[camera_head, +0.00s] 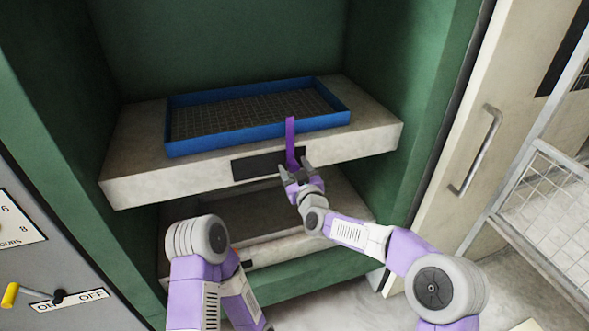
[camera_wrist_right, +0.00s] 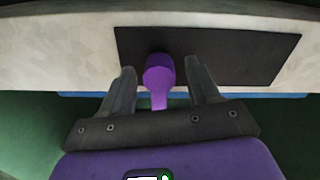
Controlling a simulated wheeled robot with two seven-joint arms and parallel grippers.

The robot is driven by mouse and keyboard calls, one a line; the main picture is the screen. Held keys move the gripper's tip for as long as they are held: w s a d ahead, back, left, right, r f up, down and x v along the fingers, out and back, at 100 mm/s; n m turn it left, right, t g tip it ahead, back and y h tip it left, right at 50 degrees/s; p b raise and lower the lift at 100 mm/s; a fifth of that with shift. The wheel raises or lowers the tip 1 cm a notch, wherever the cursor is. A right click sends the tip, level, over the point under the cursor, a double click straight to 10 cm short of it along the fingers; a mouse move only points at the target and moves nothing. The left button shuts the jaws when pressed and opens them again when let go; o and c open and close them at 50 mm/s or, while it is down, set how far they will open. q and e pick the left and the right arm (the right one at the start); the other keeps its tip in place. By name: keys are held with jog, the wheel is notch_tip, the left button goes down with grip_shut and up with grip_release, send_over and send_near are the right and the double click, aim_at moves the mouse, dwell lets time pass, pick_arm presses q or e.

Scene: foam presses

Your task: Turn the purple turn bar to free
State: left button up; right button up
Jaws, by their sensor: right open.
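The purple turn bar (camera_head: 291,140) stands upright at the front of the upper shelf, over a dark plate (camera_head: 257,165) on the shelf's front face. My right gripper (camera_head: 295,170) is at the bar's lower end, open. In the right wrist view the bar's purple end (camera_wrist_right: 159,74) lies between the two fingers of the right gripper (camera_wrist_right: 160,85), with a gap on the right side. The dark plate (camera_wrist_right: 225,55) shows behind it. My left arm is at the lower middle of the head view; its gripper is not in view.
A blue tray (camera_head: 340,113) with a grid floor sits on the pale upper shelf (camera_head: 140,180) inside a green cabinet. A lower shelf is beneath. A yellow-tipped lever (camera_head: 12,293) is at left. A door with a metal handle (camera_head: 477,150) and a wire cage (camera_head: 550,190) stand at right.

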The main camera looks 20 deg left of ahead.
grip_shut()
dwell(0.3)
